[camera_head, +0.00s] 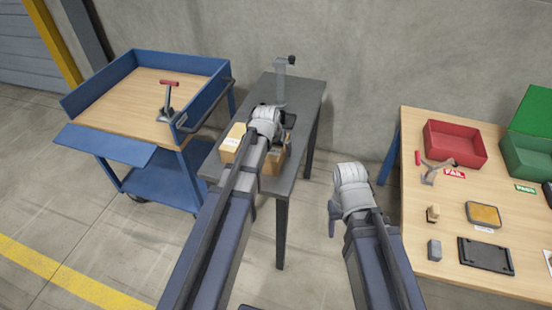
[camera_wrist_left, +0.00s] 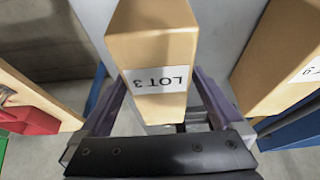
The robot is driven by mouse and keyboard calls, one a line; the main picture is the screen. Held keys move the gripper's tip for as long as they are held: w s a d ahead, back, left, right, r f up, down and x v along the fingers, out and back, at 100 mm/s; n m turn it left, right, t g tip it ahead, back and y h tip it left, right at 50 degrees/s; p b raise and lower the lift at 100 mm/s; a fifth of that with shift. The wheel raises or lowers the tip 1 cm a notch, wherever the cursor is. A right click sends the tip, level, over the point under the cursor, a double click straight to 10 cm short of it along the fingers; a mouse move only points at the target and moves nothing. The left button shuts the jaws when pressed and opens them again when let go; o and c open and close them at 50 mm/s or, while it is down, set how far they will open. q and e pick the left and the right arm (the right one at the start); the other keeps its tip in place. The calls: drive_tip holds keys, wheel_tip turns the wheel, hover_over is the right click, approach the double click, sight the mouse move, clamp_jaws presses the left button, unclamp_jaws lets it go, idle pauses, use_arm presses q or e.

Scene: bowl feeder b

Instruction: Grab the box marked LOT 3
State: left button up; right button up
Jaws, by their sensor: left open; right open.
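The box marked LOT 3 (camera_wrist_left: 152,45) is tan with a white label and stands in the middle of the left wrist view. My left gripper (camera_wrist_left: 158,105) is open, with one finger on each side of this box; I cannot tell whether they touch it. In the head view the box (camera_head: 273,162) is on the dark table, largely covered by my left arm and gripper (camera_head: 268,128). My right gripper (camera_head: 334,218) hangs between the dark table and the wooden bench, its fingertips mostly hidden.
A second tan box (camera_head: 232,142) stands close by on the dark table (camera_head: 307,98); its label is cut off in the wrist view (camera_wrist_left: 280,55). A blue cart (camera_head: 120,148) is left. The bench (camera_head: 430,250) at right holds a red bin (camera_head: 455,140), green bin (camera_head: 525,155) and small parts.

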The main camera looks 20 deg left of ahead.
use_arm(q)
drive_tip(key=shift+c, duration=0.2)
clamp_jaws()
idle(0.6)
